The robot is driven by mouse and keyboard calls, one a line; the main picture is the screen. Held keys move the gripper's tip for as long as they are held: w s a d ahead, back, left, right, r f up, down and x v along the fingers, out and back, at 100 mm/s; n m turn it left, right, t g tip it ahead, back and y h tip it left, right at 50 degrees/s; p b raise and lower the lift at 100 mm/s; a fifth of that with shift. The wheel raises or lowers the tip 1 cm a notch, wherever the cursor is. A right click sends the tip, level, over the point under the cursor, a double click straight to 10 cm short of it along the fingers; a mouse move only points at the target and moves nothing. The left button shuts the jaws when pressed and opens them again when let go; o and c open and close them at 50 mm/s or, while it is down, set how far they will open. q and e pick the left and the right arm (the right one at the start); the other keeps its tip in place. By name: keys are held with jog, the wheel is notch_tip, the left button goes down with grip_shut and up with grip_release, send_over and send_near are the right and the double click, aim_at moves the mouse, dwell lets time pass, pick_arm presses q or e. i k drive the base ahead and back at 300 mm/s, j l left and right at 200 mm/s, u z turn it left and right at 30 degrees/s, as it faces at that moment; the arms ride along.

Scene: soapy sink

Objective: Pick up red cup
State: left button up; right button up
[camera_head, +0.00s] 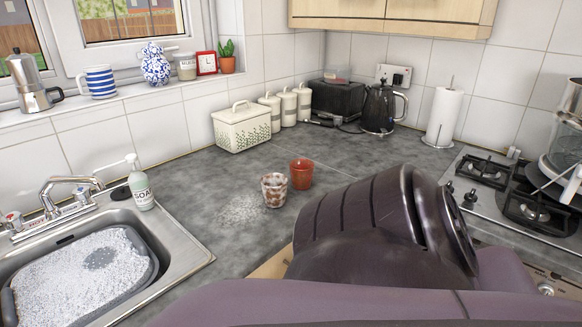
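The red cup (301,174) stands upright on the grey counter (207,195), near the middle of the head view. A brown-and-white mottled cup (274,191) stands just in front of it and to its left, very close; I cannot tell if they touch. Large dark purple links of my own arm fill the lower right of the view, in front of the counter. Neither gripper shows, so their places relative to the cup are hidden.
A steel sink (189,262) with a foam-filled basin lies at the left, with a soap bottle (141,188) behind it. A bread bin (241,127), canisters, kettle (379,109) and paper roll (443,117) line the wall. A hob (482,202) is at the right.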

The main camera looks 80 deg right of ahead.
aim_at(302, 175)
jog(key=z, duration=2.45)
jog(key=k+u, duration=0.1)
jog(key=u, duration=1.25)
jog(key=k+l, duration=0.1)
jog(key=l, duration=0.2)
jog(key=k+l+z, duration=0.1)
jog(key=l, duration=0.25)
jog(key=k+l, duration=0.1)
jog(key=l, duration=0.2)
